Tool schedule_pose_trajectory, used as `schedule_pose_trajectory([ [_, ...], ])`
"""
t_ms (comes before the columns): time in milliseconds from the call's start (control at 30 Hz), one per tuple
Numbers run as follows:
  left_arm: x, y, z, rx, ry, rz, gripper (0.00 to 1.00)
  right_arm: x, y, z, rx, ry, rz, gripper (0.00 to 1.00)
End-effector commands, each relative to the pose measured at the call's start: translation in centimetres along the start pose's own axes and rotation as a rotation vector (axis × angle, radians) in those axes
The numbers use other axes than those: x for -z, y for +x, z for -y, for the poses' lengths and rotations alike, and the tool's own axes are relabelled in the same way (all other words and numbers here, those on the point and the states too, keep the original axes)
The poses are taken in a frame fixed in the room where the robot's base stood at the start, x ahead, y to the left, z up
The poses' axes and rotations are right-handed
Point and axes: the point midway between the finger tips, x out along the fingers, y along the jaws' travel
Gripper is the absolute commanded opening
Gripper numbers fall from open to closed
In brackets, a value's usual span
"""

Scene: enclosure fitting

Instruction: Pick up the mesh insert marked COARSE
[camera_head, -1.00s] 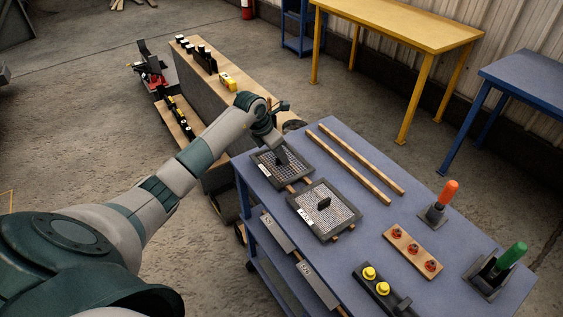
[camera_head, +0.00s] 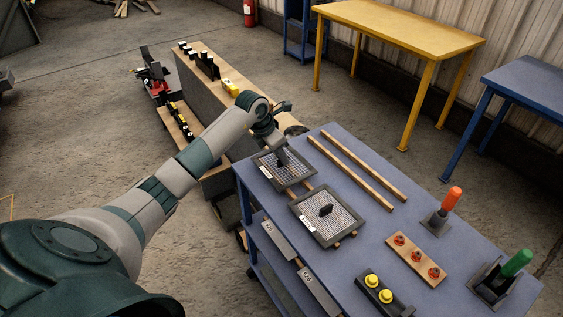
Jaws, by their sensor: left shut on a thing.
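Two framed mesh inserts with dark rims lie over wooden strips on the blue table. The far mesh insert (camera_head: 298,181) is at the table's upper left end, and my left gripper (camera_head: 282,158) is shut on its upright handle from above. The near mesh insert (camera_head: 340,233) sits just in front of it, with a dark handle standing free in its middle. Each has a small white label on its left edge; the lettering is too small to read. I cannot tell whether the held insert is clear of the strips. My right gripper is out of view.
On the blue table (camera_head: 375,232) are two long wooden strips (camera_head: 356,168), a board with red knobs (camera_head: 418,260), a holder with yellow knobs (camera_head: 388,301), and orange (camera_head: 452,197) and green (camera_head: 517,263) handled tools in stands. A yellow table (camera_head: 400,28) stands behind.

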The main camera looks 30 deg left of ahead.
Motion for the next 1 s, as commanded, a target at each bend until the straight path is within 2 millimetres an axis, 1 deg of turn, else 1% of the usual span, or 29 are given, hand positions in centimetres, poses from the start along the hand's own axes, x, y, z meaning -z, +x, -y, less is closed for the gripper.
schedule_pose_trajectory([
  [33, -0.2, -0.4, -0.1, -0.004, 0.003, 0.002, 0.0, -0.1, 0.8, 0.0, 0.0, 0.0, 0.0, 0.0],
  [167, -1.1, -2.2, 0.0, -0.004, 0.003, 0.004, 0.0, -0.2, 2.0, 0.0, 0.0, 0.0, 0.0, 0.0],
  [200, -1.6, -2.3, 0.9, -0.001, 0.006, 0.004, 0.0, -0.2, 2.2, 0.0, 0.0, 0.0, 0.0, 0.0],
  [600, -6.8, -5.1, 7.5, 0.0, 0.004, 0.004, 0.0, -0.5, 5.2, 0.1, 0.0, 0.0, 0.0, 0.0],
  [800, -8.3, -6.1, 9.5, 0.001, 0.001, 0.002, 0.0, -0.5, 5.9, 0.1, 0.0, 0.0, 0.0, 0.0],
  [1000, -8.8, -6.5, 10.2, 0.0, 0.0, 0.0, 0.0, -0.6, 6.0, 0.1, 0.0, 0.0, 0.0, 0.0],
])
